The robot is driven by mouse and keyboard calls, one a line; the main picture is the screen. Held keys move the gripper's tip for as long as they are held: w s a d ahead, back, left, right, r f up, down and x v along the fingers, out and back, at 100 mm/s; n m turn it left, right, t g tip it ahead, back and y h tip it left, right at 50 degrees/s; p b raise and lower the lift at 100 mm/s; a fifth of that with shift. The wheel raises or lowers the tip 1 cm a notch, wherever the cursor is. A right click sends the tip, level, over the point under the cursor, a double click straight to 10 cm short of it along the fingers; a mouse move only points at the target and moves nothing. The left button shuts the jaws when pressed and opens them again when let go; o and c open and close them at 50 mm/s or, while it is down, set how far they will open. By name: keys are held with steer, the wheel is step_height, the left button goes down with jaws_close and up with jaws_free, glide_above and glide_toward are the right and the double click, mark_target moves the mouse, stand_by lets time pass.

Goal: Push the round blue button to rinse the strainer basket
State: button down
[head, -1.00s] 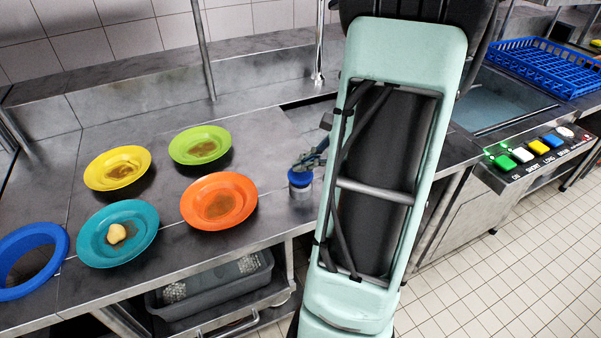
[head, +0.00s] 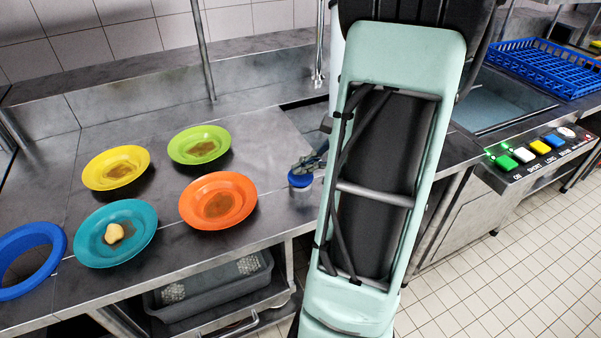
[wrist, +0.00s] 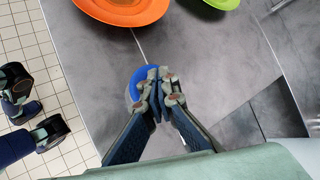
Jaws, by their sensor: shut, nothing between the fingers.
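The round blue button (head: 300,180) sits on the steel counter near its front edge, right of the orange plate. Little of its pale base shows under the cap. It also shows in the wrist view (wrist: 134,84), partly covered by my fingers. My gripper (wrist: 156,74) is shut and empty, with its fingertips over the button's right side. In the head view my gripper (head: 312,165) is at the button's upper right edge and seems to touch the cap. My arm hides part of the counter and sink. I cannot make out the strainer basket.
Yellow (head: 116,168), green (head: 199,136), orange (head: 246,188) and teal (head: 84,238) plates with food remains lie left of the button. A blue ring (head: 55,240) is at far left. A panel of coloured buttons (head: 510,173) and a blue rack (head: 545,65) are right.

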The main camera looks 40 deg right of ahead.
mark_target(303, 176)
steer(key=shift+f, duration=0.25)
steer(key=shift+r, duration=0.1)
stand_by(0.3)
steer(key=shift+r+p, duration=0.75)
steer(key=shift+r, duration=0.4)
steer(key=shift+r+p, duration=1.8)
steer(key=shift+r, duration=0.75)
